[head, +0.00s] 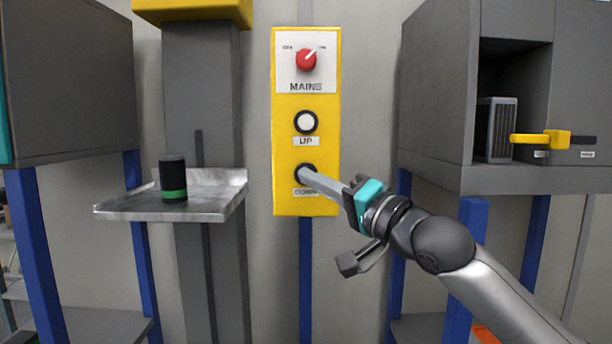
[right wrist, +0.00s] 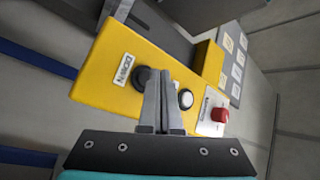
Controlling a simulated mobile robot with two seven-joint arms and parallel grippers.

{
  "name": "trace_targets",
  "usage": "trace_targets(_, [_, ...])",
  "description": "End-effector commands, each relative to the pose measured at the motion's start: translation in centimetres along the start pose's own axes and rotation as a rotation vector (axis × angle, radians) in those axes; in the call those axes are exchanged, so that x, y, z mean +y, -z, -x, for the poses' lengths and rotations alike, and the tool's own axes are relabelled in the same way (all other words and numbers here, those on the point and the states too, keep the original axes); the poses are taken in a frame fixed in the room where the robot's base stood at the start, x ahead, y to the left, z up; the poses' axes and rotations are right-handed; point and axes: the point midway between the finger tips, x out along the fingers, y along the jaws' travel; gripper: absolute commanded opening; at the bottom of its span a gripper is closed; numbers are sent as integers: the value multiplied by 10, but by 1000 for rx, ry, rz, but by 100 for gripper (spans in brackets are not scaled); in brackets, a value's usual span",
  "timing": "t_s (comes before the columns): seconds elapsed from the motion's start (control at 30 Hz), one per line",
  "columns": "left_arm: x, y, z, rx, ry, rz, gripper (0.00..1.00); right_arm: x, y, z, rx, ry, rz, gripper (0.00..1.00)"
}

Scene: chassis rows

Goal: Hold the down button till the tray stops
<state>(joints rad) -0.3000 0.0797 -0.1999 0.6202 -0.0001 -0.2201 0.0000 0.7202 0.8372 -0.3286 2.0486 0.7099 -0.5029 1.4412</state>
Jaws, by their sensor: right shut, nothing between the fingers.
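The yellow control panel (head: 282,130) has a white UP button (head: 306,122) and a dark DOWN button (head: 306,168) below it. My right gripper (head: 304,174) is shut and empty, its fingertips at the DOWN button and partly covering it. In the right wrist view the shut fingers (right wrist: 166,72) overlap the edge of the dark DOWN button (right wrist: 146,82); whether it is pressed in I cannot tell. The metal tray (head: 130,207) sticks out from a grey column at left, about level with the DOWN button. A black can with a green band (head: 173,178) stands on it. My left gripper is out of view.
A red MAINS knob (head: 306,60) sits on a white plate above the buttons. A grey cabinet (head: 65,80) is at left. Another grey cabinet (head: 430,90) at right holds a dark ribbed unit (head: 496,130) and a yellow handle (head: 540,139).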

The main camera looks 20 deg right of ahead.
Motion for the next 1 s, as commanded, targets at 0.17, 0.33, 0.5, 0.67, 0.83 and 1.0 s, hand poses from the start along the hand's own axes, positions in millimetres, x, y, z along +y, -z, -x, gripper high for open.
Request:
trace_targets(0.17, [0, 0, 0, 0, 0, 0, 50, 0, 0, 0, 0, 0, 0, 0])
trace_targets(0.33, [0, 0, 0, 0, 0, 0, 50, 0, 0, 0, 0, 0, 0, 0])
trace_targets(0.5, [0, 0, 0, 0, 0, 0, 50, 0, 0, 0, 0, 0, 0, 0])
trace_targets(0.67, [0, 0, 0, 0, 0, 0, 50, 0, 0, 0, 0, 0, 0, 0])
trace_targets(0.83, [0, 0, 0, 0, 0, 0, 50, 0, 0, 0, 0, 0, 0, 0])
trace_targets(1.0, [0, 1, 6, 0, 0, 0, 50, 1, 3, -4, 0, -1, -2, 0])
